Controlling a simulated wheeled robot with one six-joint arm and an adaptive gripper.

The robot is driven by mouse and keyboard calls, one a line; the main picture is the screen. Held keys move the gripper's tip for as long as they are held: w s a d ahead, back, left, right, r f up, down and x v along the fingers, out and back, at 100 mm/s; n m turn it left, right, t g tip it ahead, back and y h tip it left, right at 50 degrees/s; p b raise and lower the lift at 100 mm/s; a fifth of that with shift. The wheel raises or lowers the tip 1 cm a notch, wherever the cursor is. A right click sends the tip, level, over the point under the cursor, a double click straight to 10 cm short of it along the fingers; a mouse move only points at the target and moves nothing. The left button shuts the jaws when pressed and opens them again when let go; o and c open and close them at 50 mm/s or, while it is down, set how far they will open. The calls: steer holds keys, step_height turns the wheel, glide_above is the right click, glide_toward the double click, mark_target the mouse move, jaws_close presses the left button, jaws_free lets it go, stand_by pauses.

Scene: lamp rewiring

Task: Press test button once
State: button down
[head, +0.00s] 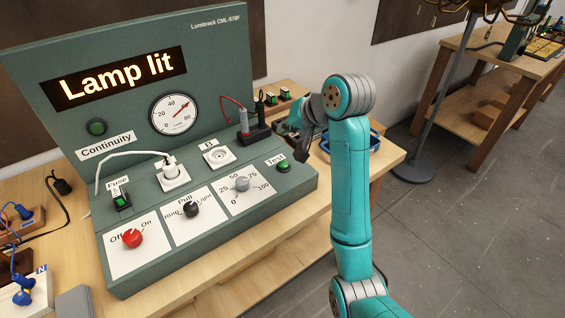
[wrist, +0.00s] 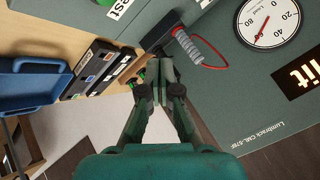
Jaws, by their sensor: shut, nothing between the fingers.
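The green test button (head: 283,165) sits at the right end of the green test panel (head: 262,197), beside its "Test" label (head: 275,157). In the wrist view a green edge that looks like the button (wrist: 82,3) is cut off at the top, next to the partly visible label (wrist: 118,8). My gripper (wrist: 160,70) is shut and empty. In the head view it is partly hidden by my arm, behind and right of the button and apart from it. The panel display (head: 120,78) reads "Lamp lit".
The dial gauge (head: 175,114) and the black holder (head: 253,136) with red and black probes stand behind the controls. A white plug (head: 172,170) sits in a panel socket. A blue tray (wrist: 35,85) lies on the bench right of the panel.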

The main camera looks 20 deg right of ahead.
mark_target(285, 164)
steer(key=shift+f, duration=4.25)
steer(key=shift+f, duration=0.15)
steer(key=shift+f, duration=0.3)
steer(key=shift+f, duration=0.4)
steer(key=shift+r, duration=0.85)
steer(key=shift+r, duration=0.1)
